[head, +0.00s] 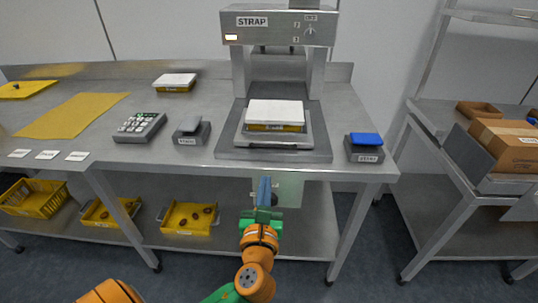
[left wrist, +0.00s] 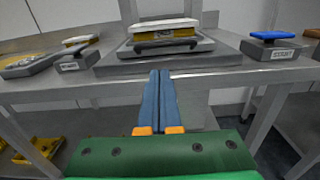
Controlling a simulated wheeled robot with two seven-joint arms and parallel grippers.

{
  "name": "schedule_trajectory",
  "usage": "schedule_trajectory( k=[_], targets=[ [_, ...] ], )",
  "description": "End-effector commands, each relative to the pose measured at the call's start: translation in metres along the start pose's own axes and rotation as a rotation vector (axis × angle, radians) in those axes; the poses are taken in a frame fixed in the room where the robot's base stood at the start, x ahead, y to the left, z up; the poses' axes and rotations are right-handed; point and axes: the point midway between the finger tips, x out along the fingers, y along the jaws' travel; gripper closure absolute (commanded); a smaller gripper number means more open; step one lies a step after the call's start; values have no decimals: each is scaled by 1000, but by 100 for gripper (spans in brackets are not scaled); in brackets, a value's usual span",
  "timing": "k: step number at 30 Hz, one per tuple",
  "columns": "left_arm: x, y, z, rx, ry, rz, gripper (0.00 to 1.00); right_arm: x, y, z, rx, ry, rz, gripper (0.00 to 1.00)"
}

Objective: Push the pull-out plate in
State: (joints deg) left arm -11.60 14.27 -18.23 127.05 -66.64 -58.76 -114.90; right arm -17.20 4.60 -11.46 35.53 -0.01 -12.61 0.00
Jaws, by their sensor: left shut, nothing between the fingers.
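The pull-out plate (head: 303,142) is a grey metal plate with a dark handle (head: 271,144) along its front edge, on the base of the strapping machine (head: 280,27). A white-topped yellow box (head: 275,113) sits on it. The plate's handle also shows in the left wrist view (left wrist: 170,45), beyond the fingers. My left gripper (head: 264,182) is shut and empty, in front of the table's front edge and below the plate, apart from it. Its two blue fingers (left wrist: 159,75) lie together and point towards the plate. My right gripper is not in view.
A blue-topped START button (head: 366,141) stands right of the machine. Another white-topped box (head: 175,82) is farther back. Yellow crates (head: 188,218) are on the lower shelf; a cardboard box (head: 507,145) is at right.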

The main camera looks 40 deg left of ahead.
Motion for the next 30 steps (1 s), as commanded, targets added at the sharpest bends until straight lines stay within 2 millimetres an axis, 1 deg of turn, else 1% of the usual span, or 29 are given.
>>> schedule_trajectory(
  k=[3, 12, 15, 18, 23, 30],
  targets=[
    [21, 0, 2, -1, -1, 2, 100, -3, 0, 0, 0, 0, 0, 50],
    [87, 0, -1, -1, 1, 0, 100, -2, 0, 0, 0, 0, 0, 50],
    [106, 0, -1, -3, 3, 1, 100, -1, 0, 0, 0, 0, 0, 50],
    [120, 0, -2, -4, 5, 0, 100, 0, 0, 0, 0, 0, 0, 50],
    [132, 0, -2, -4, 6, -1, 100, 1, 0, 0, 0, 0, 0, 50],
    [133, -1, -2, -4, 6, -2, 100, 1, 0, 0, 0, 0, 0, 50]
  ],
)
